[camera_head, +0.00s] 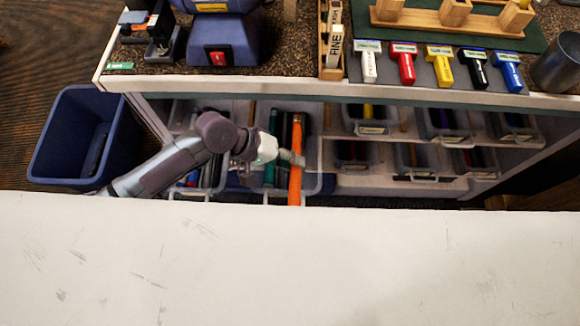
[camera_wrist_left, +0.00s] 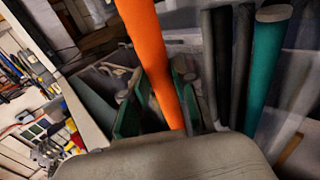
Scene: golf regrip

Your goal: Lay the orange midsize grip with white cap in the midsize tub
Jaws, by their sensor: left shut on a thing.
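The orange grip (camera_head: 296,165) is upright in the head view, over a clear tub (camera_head: 315,180) on the shelf under the bench. I cannot read a label on this tub. My left gripper (camera_head: 290,158) reaches in from the left and is shut on the grip. In the left wrist view the orange grip (camera_wrist_left: 150,50) runs down between the fingers (camera_wrist_left: 165,105). A teal grip (camera_wrist_left: 265,65) and several dark grips stand beside it. The white cap is not clear to see. My right gripper is not in view.
More clear tubs (camera_head: 370,127) with grips fill the shelves to the right. A blue bin (camera_head: 65,140) stands at the left. The bench edge (camera_head: 250,84) runs above the tubs. A wide white surface (camera_head: 290,260) fills the foreground and is bare.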

